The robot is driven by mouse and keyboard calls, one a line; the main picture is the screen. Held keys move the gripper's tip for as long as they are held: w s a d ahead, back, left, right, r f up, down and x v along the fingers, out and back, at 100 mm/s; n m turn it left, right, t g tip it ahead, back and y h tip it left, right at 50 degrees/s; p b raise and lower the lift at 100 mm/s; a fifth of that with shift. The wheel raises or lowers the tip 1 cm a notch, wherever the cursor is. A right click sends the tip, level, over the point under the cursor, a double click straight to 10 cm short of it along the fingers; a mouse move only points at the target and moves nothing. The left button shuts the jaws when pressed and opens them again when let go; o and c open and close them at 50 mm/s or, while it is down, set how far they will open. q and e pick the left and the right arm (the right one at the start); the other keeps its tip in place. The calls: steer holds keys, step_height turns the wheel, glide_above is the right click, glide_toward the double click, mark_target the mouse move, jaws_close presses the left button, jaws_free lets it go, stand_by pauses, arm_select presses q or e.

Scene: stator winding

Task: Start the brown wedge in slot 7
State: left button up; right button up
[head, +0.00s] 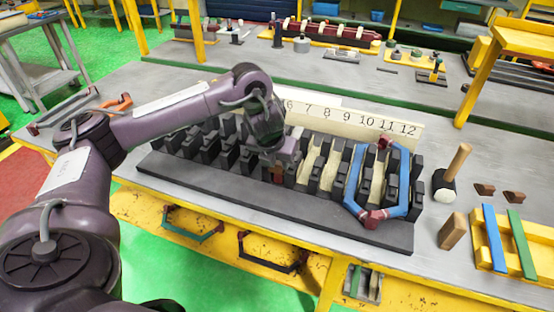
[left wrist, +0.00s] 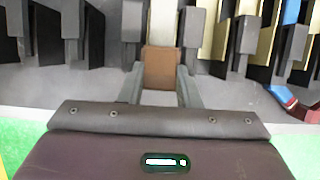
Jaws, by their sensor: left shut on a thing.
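My left gripper (head: 275,172) is over the slotted stator block (head: 260,205), in front of the number strip (head: 350,121), just left of the slots lined in cream. It is shut on the brown wedge (left wrist: 161,68), which shows between its two fingers in the left wrist view. The wedge's far end meets a cream-lined slot (left wrist: 162,22) between dark teeth; I cannot tell whether it is inside the slot. The arm hides part of the strip; the numbers from 6 to 12 show. My right gripper is not in view.
A blue coil with dark red ends (head: 372,216) sits in the slots at the right. A mallet (head: 452,172), two brown wedges (head: 485,190), a tan block (head: 451,230) and a yellow tray (head: 515,255) with blue and green strips lie right of the block.

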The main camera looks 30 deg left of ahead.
arm_select(q)
steer(key=shift+s+f, duration=0.15)
steer(key=shift+f, duration=0.2)
steer(key=o, duration=0.9)
steer(key=shift+c, duration=0.2)
steer(key=shift+o, duration=0.9)
steer(key=shift+r, duration=0.1)
steer(key=shift+w+r, duration=0.1)
steer(key=shift+w, duration=0.1)
steer(key=shift+r, duration=0.25)
steer(key=p+v, duration=0.4)
steer(key=v, duration=0.3)
steer(key=shift+s+p, duration=0.2)
steer(key=shift+p, duration=0.15)
